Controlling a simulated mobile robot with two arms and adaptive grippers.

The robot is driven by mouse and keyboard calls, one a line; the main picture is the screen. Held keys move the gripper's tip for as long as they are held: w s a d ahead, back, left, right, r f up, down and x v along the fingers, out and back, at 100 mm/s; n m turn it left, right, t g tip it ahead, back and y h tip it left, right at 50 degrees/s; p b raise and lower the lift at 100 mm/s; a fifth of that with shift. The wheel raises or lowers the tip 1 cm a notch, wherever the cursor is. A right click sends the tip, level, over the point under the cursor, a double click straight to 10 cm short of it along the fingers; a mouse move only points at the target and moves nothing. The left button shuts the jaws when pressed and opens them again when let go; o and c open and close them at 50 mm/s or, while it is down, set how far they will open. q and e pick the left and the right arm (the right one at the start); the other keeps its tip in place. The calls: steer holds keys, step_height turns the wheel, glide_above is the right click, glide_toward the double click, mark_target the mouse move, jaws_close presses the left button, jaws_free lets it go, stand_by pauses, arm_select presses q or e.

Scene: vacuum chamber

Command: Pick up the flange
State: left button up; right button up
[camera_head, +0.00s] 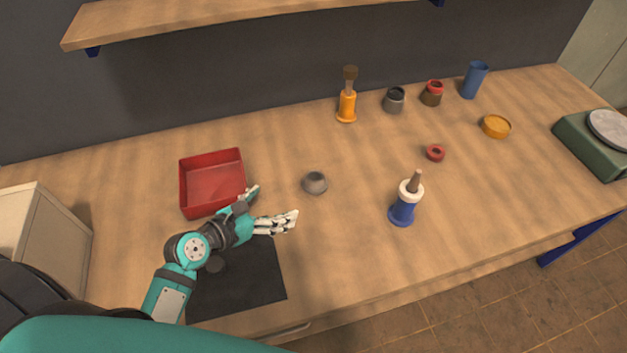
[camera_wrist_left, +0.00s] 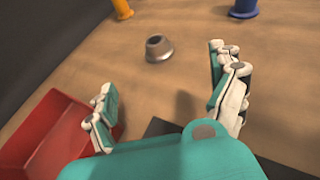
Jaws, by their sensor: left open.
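A small grey flange (camera_head: 315,183), round with a dark opening on top, stands on the wooden table right of the red tray. It also shows in the left wrist view (camera_wrist_left: 158,48), ahead of the spread fingers and touching neither. My left gripper (camera_head: 275,205) is open and empty, to the lower left of the flange, beside the red tray. In the left wrist view my left gripper (camera_wrist_left: 165,85) has its two fingers wide apart. My right gripper is not in view.
A red tray (camera_head: 213,206) lies left of my left gripper, close to it. A black mat (camera_head: 255,280) lies below. A blue and white bottle (camera_head: 404,205) and a red ring (camera_head: 435,153) stand to the right. An orange bottle (camera_head: 346,107) stands behind. Table around the flange is clear.

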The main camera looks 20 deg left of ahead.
arm_select(q)
steer(key=shift+w+f, duration=0.35)
steer(key=shift+w, duration=0.05)
glide_toward(319, 175)
steer(key=shift+w+d+f, duration=0.7)
steer(key=shift+w+f, duration=0.05)
steer(key=shift+w, duration=0.1)
steer(key=shift+w+a+r+x, duration=0.1)
steer(key=shift+x, duration=0.9)
steer(key=shift+w+a+r+x, duration=0.1)
steer(key=shift+x, duration=0.95)
steer(key=shift+a+r+x, duration=0.1)
steer(key=shift+x, duration=0.9)
steer(key=shift+s, duration=0.1)
steer(key=c, duration=1.6)
